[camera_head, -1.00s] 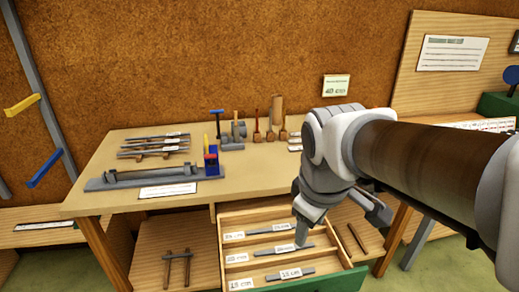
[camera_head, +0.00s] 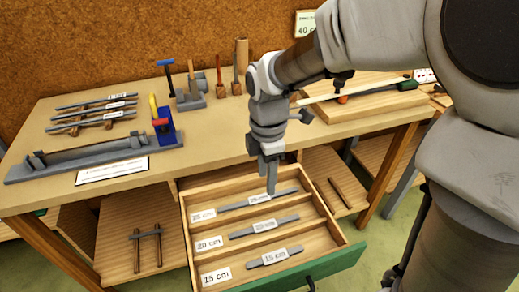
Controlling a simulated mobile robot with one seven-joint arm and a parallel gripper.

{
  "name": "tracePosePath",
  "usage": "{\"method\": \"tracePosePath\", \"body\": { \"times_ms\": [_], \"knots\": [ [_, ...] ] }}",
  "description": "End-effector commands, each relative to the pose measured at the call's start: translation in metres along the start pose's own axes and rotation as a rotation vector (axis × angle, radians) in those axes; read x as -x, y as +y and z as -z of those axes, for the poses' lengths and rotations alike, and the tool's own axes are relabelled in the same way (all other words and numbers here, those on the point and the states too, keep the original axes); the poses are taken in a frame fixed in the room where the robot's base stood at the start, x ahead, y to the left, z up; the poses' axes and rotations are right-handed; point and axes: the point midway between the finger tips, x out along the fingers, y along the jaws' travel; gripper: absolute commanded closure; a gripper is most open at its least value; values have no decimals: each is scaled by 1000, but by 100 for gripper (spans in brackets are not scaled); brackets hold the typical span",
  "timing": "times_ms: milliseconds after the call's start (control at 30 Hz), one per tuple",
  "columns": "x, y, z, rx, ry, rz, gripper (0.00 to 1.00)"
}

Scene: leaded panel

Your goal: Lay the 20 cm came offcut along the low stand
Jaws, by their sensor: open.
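The 20 cm came offcut (camera_head: 250,231) is a grey strip with a white tag. It lies in the middle compartment of the open drawer (camera_head: 338,262), beside a "20 cm" label. My gripper (camera_head: 269,178) is open and empty, pointing down over the back of the drawer. Its tip overlaps the back strip in the picture; its height above it is hard to tell. I cannot tell which is the task's low stand.
A 25 cm strip (camera_head: 232,206) lies behind and a 15 cm strip (camera_head: 268,259) in front, between drawer dividers. The bench (camera_head: 215,143) above holds several strips (camera_head: 95,104), a grey fixture (camera_head: 85,160), a blue block (camera_head: 167,128) and upright tools (camera_head: 219,82).

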Motion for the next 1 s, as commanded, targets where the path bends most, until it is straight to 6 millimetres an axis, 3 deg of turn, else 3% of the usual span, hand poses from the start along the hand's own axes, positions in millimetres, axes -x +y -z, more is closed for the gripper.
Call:
{"method": "tracePosePath", "body": {
  "times_ms": [500,867,1000],
  "knots": [
    [-104,-1,1,4,2,4,45],
    [-128,-2,1,3,1,3,45],
    [-148,-4,2,3,1,3,45]
  ]
}}
